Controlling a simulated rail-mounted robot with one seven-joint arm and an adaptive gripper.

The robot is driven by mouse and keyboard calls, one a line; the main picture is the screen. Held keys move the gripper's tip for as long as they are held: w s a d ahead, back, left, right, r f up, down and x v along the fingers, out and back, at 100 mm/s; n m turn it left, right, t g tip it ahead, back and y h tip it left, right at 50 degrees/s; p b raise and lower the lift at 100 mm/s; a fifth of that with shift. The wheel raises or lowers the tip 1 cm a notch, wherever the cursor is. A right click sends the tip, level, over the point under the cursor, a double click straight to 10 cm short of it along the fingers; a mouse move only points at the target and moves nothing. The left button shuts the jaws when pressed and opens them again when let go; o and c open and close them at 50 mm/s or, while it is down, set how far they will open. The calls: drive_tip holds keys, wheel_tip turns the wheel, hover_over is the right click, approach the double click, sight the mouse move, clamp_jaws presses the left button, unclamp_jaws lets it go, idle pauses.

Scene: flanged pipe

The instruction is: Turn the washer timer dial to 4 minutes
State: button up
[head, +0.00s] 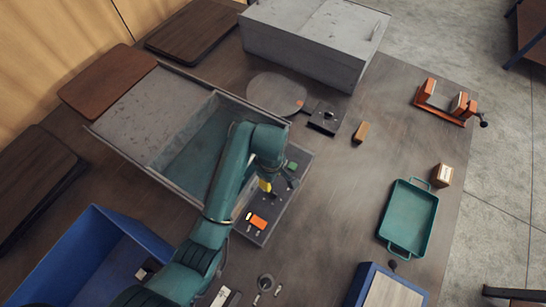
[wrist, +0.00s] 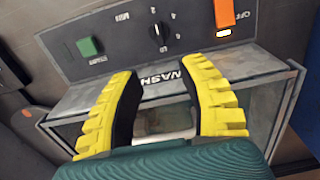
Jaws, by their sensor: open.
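The washer's dark control panel (wrist: 120,40) fills the top of the wrist view. Its black timer dial (wrist: 158,36) sits mid-panel with a white pointer mark and small markings around it, too small to read surely. A green button (wrist: 88,47) is left of the dial and an orange switch (wrist: 224,13) is right, above a lit lamp. My gripper (wrist: 162,70) is open and empty, its yellow fingers spread below the dial, apart from it. In the head view my gripper (head: 277,184) is over the panel (head: 249,231); I cannot make out the dial there.
The washer's open basin (head: 195,140) lies left of the panel. A blue bin (head: 75,260) is at lower left, a green tray (head: 408,217) at right, and an orange clamp fixture (head: 445,103) at upper right. The table between panel and tray is mostly clear.

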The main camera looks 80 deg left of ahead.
sight(272, 192)
wheel_tip(272, 192, down, 14)
drive_tip(key=b, duration=0.2)
drive_tip(key=shift+r+b, duration=0.1)
drive_tip(key=shift+b, duration=0.2)
clamp_jaws()
